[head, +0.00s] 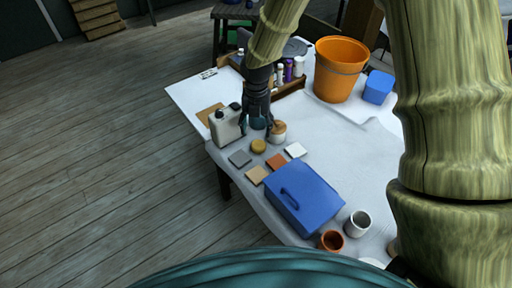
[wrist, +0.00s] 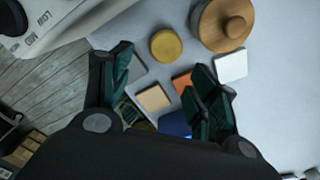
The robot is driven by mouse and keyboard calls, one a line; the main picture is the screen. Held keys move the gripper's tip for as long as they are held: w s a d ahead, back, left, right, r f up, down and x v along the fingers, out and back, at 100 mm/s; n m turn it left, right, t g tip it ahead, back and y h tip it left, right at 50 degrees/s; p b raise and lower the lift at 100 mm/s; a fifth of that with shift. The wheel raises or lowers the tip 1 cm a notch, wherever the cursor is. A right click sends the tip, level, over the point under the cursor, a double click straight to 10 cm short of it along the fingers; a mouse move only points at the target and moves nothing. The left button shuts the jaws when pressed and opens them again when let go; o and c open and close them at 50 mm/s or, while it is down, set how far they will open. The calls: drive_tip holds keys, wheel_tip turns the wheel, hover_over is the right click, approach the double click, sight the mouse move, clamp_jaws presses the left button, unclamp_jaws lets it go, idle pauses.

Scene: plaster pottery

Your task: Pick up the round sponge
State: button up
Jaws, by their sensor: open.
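The round sponge (head: 258,145) is a small yellow-ochre disc lying flat on the white-covered table (head: 365,160), near its left edge. It also shows whole in the wrist view (wrist: 166,45), at the top middle. My gripper (head: 256,131) points down above the table, close to the sponge in the head picture. In the wrist view my gripper's two dark green fingers (wrist: 163,62) are spread apart with nothing held between them. The sponge appears beyond the fingertips, between their directions, and apart from them. The exact height gap cannot be told.
Grey (head: 240,158), beige (head: 256,175), orange (head: 276,161) and white (head: 295,150) tiles lie in front. A blue box (head: 303,198) and orange bucket (head: 340,68) stand farther off.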

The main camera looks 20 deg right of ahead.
sight(259, 145)
drive_tip(key=f, duration=0.2)
drive_tip(key=d+f, duration=0.1)
drive_tip(key=f, duration=0.1)
drive_tip(key=shift+s+d+p, duration=0.1)
drive_tip(key=shift+p, duration=0.25)
drive_tip(key=shift+f+p, duration=1.05)
drive_tip(key=shift+f, duration=1.9)
drive_tip(key=shift+c, duration=0.2)
drive_tip(key=c, duration=0.5)
